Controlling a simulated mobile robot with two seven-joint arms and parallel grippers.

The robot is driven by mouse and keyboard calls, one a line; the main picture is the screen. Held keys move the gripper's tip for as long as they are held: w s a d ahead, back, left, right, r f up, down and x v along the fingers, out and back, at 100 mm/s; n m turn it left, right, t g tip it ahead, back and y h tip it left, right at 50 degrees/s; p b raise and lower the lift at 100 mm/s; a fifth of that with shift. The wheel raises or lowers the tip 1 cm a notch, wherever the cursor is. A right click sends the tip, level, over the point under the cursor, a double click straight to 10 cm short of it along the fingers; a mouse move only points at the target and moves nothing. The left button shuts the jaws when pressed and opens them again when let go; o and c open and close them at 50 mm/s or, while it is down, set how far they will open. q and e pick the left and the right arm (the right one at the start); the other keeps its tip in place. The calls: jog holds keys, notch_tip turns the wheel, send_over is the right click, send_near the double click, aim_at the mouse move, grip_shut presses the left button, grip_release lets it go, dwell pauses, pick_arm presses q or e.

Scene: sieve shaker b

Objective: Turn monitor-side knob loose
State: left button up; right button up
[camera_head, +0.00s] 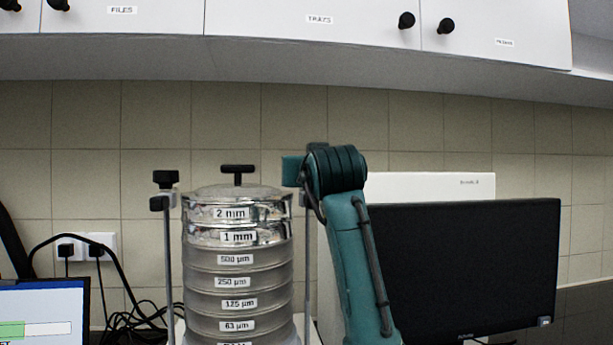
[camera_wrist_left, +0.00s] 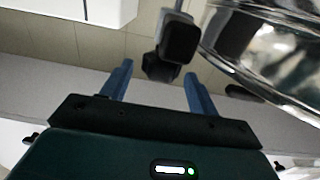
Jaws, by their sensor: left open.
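The sieve stack (camera_head: 238,265) stands upright with a lid and a black top handle (camera_head: 238,170); its shiny metal side shows in the left wrist view (camera_wrist_left: 275,45). The monitor-side rod (camera_head: 308,250) stands right of it; its knob is hidden in the head view behind my left gripper (camera_head: 292,170). In the left wrist view, a black knob (camera_wrist_left: 180,38) with a dark block (camera_wrist_left: 160,68) below it appears in line with the gap between my open left fingers (camera_wrist_left: 157,75). I cannot tell whether they touch it. My right gripper is out of view.
The monitor (camera_head: 470,270) stands right of my arm, close to it. The other rod's black knob (camera_head: 166,178) is left of the stack. A laptop (camera_head: 45,312) and cables are at lower left. White cabinets (camera_head: 300,25) hang above.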

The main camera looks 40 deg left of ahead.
pick_arm(q)
jog(key=b+v, duration=0.1)
jog(key=v, duration=0.8)
